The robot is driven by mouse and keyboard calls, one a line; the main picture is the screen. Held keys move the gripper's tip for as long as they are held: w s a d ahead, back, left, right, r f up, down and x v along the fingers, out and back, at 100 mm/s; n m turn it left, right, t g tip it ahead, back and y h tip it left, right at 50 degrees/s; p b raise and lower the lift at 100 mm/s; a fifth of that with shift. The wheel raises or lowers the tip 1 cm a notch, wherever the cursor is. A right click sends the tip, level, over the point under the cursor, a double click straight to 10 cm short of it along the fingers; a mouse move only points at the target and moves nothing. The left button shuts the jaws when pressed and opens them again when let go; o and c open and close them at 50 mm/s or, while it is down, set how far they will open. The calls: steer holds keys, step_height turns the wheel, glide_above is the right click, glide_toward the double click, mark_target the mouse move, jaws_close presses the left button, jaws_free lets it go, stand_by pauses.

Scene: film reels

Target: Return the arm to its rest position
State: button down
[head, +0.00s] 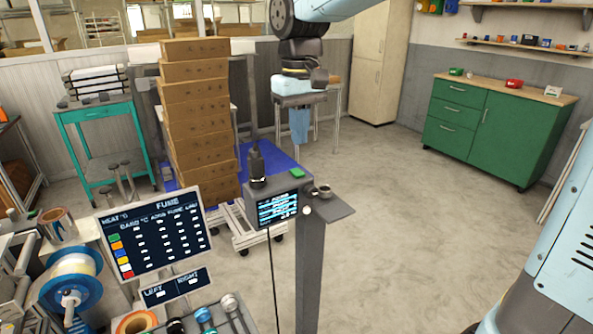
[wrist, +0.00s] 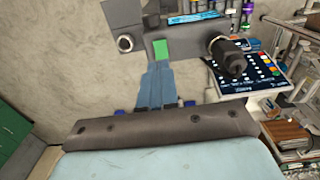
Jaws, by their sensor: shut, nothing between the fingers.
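My arm comes down from the top middle of the head view, with dark joints above a pale blue hand. My gripper (head: 299,138) hangs from it with its blue fingers pointing down. The fingers are together and empty, above and apart from the grey stand with a small screen (head: 278,207). In the wrist view my gripper (wrist: 156,70) shows as blue fingers beyond a dark bar, with nothing held. A green block (head: 297,173) on the stand lies below the fingertips in the head view. It also shows in the wrist view (wrist: 161,50).
A sign board (head: 153,234) and reels (head: 72,282) fill the lower left. Floor right of the stand is clear.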

steer(key=shift+r, duration=0.1)
steer(key=s+d+f+m+t, duration=0.1)
steer(key=s+d, duration=0.3)
steer(key=d, duration=0.4)
steer(key=s+d+f+m+t, duration=0.1)
steer(key=s+d+m+t, duration=0.1)
steer(key=s+d, duration=0.3)
steer(key=s+d+m+t, duration=0.2)
steer(key=s+d, duration=0.3)
steer(key=d, duration=0.5)
steer(key=shift+s+d+f+m+t, duration=0.2)
steer(key=shift+d+f+m+t, duration=0.15)
steer(key=shift+m, duration=0.35)
